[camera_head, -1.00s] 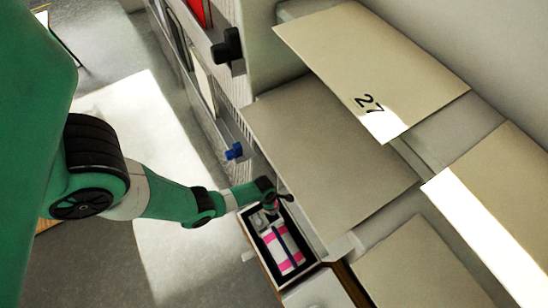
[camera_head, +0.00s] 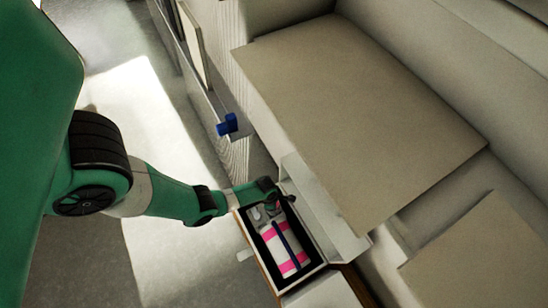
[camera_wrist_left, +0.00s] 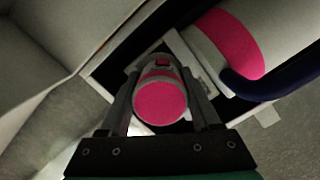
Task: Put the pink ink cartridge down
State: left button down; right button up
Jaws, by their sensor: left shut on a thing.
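The pink ink cartridge (camera_wrist_left: 160,101), a small cylinder with a pink end face, is between the fingers of my left gripper (camera_wrist_left: 163,80) in the left wrist view. The gripper is shut on it. In the head view my left gripper (camera_head: 272,196) is at the far end of an open dark-lined box (camera_head: 318,262); the held cartridge is hard to make out there. The gripper hides where the cartridge's lower end meets the box, so I cannot tell whether they touch. My right gripper is not in view.
A larger white and pink cylinder (camera_head: 277,249) lies in the box under a dark blue bar (camera_head: 287,247). A wide beige panel (camera_head: 360,110) is to the right. A blue knob (camera_head: 228,124) sticks out above. Sunlit floor lies left.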

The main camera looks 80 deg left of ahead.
pick_arm(q)
notch_tip(320, 180, down, 4)
jog(key=b, duration=0.3)
jog(key=shift+f, duration=0.15)
jog(key=shift+c, duration=0.5)
grip_release()
jog(key=r+p, duration=0.4)
jog(key=s+r+p, duration=0.1)
jog(key=r+p, duration=0.7)
jog(key=shift+s+a+r, duration=0.15)
jog(key=shift+s+r, duration=0.05)
jog(key=shift+r, duration=0.05)
jog(key=shift+f, duration=0.1)
